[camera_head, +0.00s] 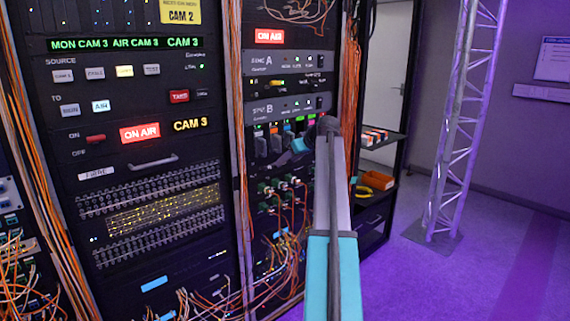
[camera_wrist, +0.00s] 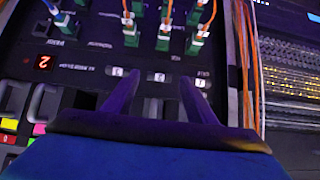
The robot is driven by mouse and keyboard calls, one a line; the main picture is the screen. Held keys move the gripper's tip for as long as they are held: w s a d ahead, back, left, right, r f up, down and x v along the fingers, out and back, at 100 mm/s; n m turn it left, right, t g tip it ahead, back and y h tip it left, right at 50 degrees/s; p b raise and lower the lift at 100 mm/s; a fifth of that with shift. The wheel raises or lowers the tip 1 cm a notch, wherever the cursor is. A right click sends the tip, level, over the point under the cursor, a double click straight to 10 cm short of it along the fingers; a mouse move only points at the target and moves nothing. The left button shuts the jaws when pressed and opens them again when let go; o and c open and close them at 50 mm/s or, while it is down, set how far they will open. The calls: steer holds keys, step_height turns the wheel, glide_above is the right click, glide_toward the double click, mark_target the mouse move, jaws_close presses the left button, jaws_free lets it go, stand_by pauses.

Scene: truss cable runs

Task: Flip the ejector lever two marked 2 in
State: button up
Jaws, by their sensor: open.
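A row of card modules with levers and coloured tags (camera_head: 276,141) sits under the SYNC B panel in the head view. The number on each lever is too small to read there, so I cannot tell which is lever two. My gripper (camera_head: 301,145) is in front of the right part of this row, partly hidden by my own arm. In the wrist view, my gripper (camera_wrist: 157,98) is open, its two dark fingers apart and pointing at the panel. Pale module parts (camera_wrist: 152,108) show between the fingers, below small white labels (camera_wrist: 159,77). I see nothing held, and contact cannot be told.
Green connectors with orange cables (camera_head: 282,186) lie just below the row; they also show in the wrist view (camera_wrist: 163,37). A red digit 2 display (camera_wrist: 45,62) is beside them. Orange cables hang along the rack edge (camera_head: 350,90). Open floor (camera_head: 470,270) lies to the right.

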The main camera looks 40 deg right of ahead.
steer(key=v, duration=0.9)
steer(key=shift+a, duration=0.1)
